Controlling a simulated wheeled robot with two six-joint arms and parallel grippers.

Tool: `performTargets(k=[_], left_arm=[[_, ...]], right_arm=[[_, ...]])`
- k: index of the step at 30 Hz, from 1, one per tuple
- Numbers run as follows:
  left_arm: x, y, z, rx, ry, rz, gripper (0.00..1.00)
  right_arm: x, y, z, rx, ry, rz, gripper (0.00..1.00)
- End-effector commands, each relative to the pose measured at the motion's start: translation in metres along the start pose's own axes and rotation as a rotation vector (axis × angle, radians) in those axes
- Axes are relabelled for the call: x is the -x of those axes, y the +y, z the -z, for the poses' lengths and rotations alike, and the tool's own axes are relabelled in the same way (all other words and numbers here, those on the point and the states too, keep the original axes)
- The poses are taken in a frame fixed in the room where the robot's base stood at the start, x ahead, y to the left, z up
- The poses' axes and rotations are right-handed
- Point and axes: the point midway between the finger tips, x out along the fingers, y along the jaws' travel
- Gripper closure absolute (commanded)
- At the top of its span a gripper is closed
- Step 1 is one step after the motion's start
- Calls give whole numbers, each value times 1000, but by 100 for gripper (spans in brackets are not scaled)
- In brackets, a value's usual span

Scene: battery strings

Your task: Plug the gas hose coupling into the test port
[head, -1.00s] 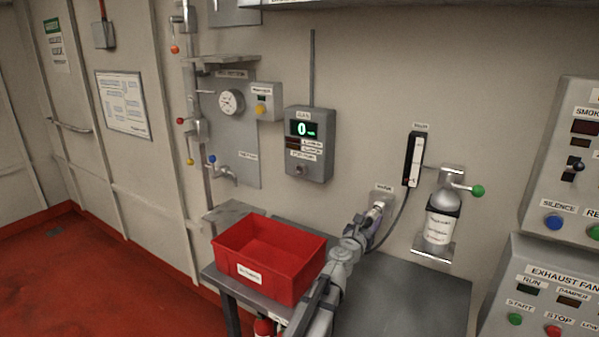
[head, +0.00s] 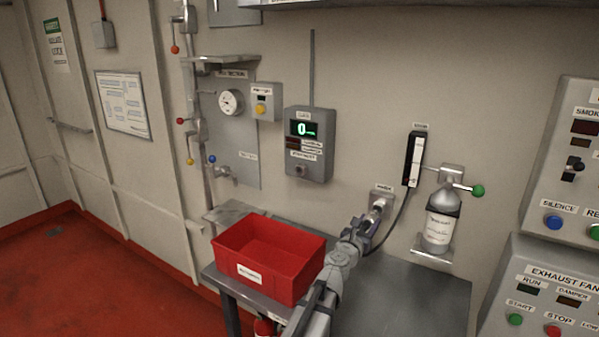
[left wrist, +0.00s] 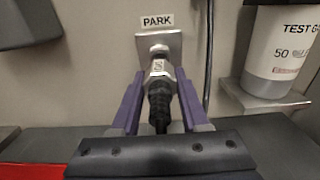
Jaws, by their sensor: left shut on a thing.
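The hose coupling (left wrist: 159,92), with a dark ribbed body and a metal end, is between the purple fingers of my left gripper (left wrist: 160,78). The gripper is shut on it. The coupling points at the metal PARK holder (left wrist: 157,45), which also shows on the wall in the head view (head: 381,204). I cannot tell whether the coupling's end is still seated there. In the head view my left gripper (head: 364,224) is just below the holder and mostly hides the coupling. A small round port (head: 299,171), seemingly the test port, is low on the grey gas detector (head: 309,145), up and left of the gripper. My right gripper is not in view.
A red bin (head: 290,282) stands on the grey bench (head: 410,290), left of my arm. A dark hose (head: 395,220) hangs from a slim gauge (head: 413,160). A test gas bottle (head: 440,222) sits on a bracket to the right. The wall between holder and detector is clear.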

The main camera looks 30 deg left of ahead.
Motion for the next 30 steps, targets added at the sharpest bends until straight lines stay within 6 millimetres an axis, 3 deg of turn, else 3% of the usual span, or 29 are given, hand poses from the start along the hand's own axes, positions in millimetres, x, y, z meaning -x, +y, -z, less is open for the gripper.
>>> performTargets(k=[11,30], left_arm=[[2,0,0,0,0,0,100],[38,0,0,0,0,0,100]], right_arm=[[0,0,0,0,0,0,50],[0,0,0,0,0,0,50]])
